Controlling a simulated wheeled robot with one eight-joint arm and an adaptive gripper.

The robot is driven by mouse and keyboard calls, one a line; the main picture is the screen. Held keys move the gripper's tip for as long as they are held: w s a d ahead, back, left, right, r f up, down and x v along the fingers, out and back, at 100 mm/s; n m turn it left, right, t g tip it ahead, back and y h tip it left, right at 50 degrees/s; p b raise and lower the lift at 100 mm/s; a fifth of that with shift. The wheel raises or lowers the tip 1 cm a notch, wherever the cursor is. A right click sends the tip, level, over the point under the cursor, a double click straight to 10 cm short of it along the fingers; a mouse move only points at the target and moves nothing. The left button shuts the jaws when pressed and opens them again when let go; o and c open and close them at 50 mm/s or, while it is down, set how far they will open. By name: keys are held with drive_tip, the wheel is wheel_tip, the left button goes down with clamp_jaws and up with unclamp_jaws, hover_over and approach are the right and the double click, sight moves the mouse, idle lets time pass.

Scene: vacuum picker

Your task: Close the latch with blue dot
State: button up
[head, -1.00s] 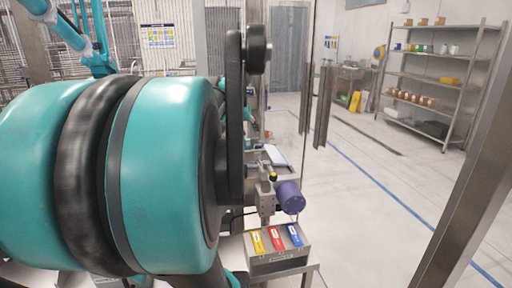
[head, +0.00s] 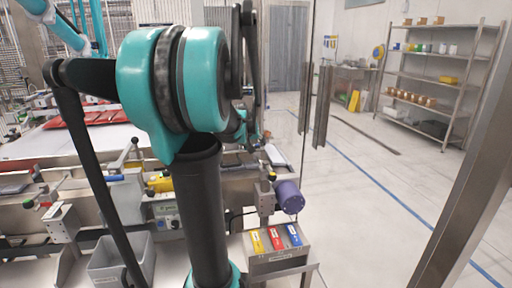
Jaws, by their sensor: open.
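A small blue-marked part (head: 115,178) sits on the near side of the steel machine, left of my arm's upright black link. It may be the blue-dot latch, but it is too small to tell whether it is open or closed. Another bracket (head: 62,222) with red and green knobs is at the far left. My arm stands in front of the machine and hides part of it. I cannot make out my gripper's fingers; they are hidden or out of frame.
A grey bin (head: 120,258) stands low at the left. A steel box (head: 275,260) with yellow, red and blue tags and a purple cylinder (head: 289,196) are right of my arm. A steel post (head: 465,180) is at the right.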

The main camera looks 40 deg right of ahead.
sight(259, 146)
drive_tip(key=shift+x, duration=1.35)
clamp_jaws()
